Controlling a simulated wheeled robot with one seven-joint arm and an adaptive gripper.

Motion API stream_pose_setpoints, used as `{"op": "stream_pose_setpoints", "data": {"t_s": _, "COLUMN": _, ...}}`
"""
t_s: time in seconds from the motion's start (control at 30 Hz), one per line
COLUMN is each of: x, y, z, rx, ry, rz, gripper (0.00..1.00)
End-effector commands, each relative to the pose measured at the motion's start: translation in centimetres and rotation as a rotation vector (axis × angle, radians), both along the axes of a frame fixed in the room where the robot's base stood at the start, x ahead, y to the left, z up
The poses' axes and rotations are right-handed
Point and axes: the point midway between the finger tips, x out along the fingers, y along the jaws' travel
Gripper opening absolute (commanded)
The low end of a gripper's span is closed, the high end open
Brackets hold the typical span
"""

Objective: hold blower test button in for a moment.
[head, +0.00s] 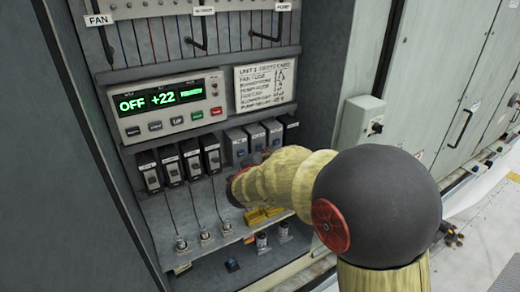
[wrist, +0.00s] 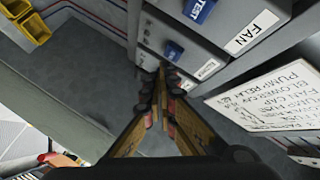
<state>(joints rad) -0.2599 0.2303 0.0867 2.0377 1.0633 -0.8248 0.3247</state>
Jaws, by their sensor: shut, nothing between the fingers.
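In the wrist view a grey module labelled FAN (wrist: 250,33) carries a blue TEST button (wrist: 197,10). A second blue button (wrist: 173,50) sits on the module beside it; that module's label is too small to read, so I cannot tell whether it is the blower's. My gripper (wrist: 161,72) is shut and empty, its tips just below this second button. Whether they touch the module cannot be told. In the head view a row of grey-blue modules (head: 256,138) stands above my gripper, which is mostly hidden behind my arm.
A display panel (head: 168,104) reads OFF +22. A written card (head: 265,83) hangs beside it and shows in the wrist view (wrist: 270,95). Dark switch modules (head: 170,165) stand left of the grey-blue ones. Yellow parts (head: 262,215) lie low in the cabinet. A grey box (head: 358,122) is at the right.

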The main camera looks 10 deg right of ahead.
Motion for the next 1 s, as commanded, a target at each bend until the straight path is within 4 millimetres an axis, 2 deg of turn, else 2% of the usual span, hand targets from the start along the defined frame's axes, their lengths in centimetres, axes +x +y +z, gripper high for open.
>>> {"op": "stream_pose_setpoints", "data": {"t_s": 0.3, "x": 0.8, "y": 0.3, "z": 0.1, "rx": 0.0, "ry": 0.0, "rz": 0.0, "gripper": 0.0}}
{"op": "stream_pose_setpoints", "data": {"t_s": 1.0, "x": 1.1, "y": 0.4, "z": 0.0, "rx": 0.0, "ry": 0.0, "rz": 0.0, "gripper": 0.0}}
